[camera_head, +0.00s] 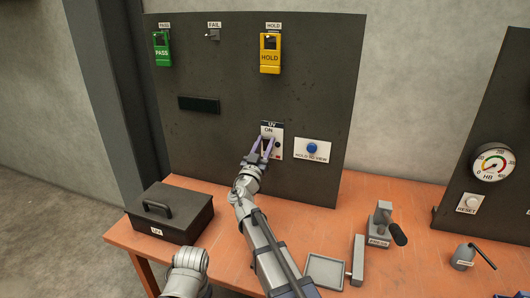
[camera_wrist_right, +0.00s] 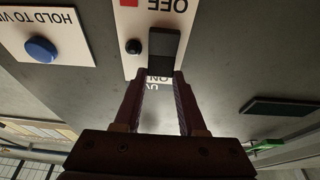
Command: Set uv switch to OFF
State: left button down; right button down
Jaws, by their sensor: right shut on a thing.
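The UV switch is a white plate (camera_head: 278,130) on the dark upright panel, with UV and ON printed at its top. In the right wrist view the plate appears upside down, with OFF at the top edge and a dark switch lever (camera_wrist_right: 164,45) between my fingertips. My right gripper (camera_head: 263,145) reaches the plate from the front; it also shows in the right wrist view (camera_wrist_right: 163,78). Its fingers are shut on the lever. I cannot tell which way the lever is set. My left gripper is out of view.
A blue HOLD TO VIEW button (camera_head: 312,148) sits just right of the switch. The panel also carries a green PASS tag (camera_head: 162,50) and yellow HOLD tag (camera_head: 270,57). A black box (camera_head: 172,214) and a grey fixture (camera_head: 380,224) stand on the orange table (camera_head: 225,250).

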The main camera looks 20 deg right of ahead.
dwell(0.4)
jog(key=shift+c, duration=2.4)
grip_release()
jog(key=shift+s+f, duration=0.1)
jog(key=b+v, duration=0.3)
jog(key=v, duration=0.4)
jog(key=shift+s+a+f, duration=0.25)
